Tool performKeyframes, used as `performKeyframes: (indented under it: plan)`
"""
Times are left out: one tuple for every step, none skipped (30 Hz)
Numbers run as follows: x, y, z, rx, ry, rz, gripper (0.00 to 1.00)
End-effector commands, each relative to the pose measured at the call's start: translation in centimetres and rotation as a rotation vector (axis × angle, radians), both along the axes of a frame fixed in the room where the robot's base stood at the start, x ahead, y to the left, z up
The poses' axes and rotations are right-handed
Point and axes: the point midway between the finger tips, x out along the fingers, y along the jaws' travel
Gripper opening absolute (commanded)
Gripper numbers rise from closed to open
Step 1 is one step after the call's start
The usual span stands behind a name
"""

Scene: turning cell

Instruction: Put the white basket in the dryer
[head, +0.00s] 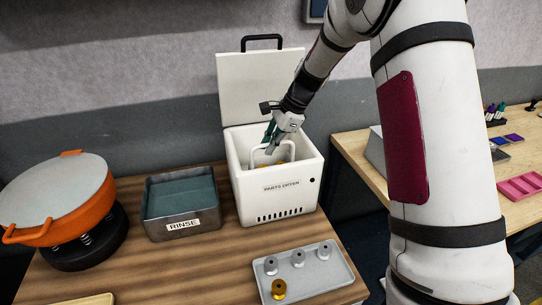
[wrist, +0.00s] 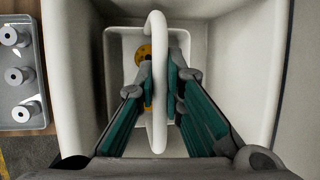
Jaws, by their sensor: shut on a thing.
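The white parts dryer (head: 272,195) stands on the wooden bench with its lid (head: 258,84) raised. The white basket (wrist: 122,42) is inside the dryer cavity, and its arched handle (wrist: 158,80) rises between my fingers. My gripper (wrist: 160,85) is shut on that handle, pointing down into the dryer. In the head view my gripper (head: 272,140) is at the open top of the dryer. A yellow part (wrist: 145,52) shows in the basket, partly hidden by the handle. Whether the basket touches the dryer floor cannot be told.
A metal rinse tub (head: 180,222) stands left of the dryer. An orange pot-like vessel with a grey lid (head: 55,200) is farther left. A grey tray (head: 325,275) with several grey parts and one gold part lies in front. A second bench (head: 355,150) is at right.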

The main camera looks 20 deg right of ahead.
Motion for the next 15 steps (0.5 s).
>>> performKeyframes:
  plan:
    - [0.0, 0.0, -0.2, 0.0, -0.001, 0.0, 0.0]
    - [0.0, 0.0, -0.4, 0.0, 0.0, -0.001, 0.0]
    - [0.0, 0.0, -0.6, 0.001, 0.001, 0.0, 0.0]
    - [-0.1, 0.0, -0.9, 0.001, 0.002, 0.0, 0.0]
    - [-0.1, 0.0, -1.2, 0.001, 0.002, 0.0, 0.0]
    - [-0.1, 0.0, -1.7, 0.001, 0.002, 0.0, 0.0]
    - [-0.1, 0.0, -2.1, 0.001, 0.003, -0.001, 0.0]
    - [-0.1, 0.0, -2.6, 0.002, 0.004, -0.001, 0.0]
    - [-0.1, 0.0, -3.1, 0.002, 0.003, -0.002, 0.0]
    - [-0.1, 0.0, -3.5, 0.001, 0.003, -0.001, 0.0]
    - [-0.1, 0.0, -3.8, 0.001, 0.003, -0.001, 0.0]
    - [-0.1, 0.0, -4.0, 0.001, 0.001, 0.0, 0.0]
    - [0.0, 0.0, -4.1, 0.001, 0.0, 0.0, 0.0]
    - [0.0, 0.0, -4.1, 0.001, -0.001, 0.0, 0.0]
    - [0.0, 0.0, -4.1, 0.0, -0.001, 0.0, 0.0]
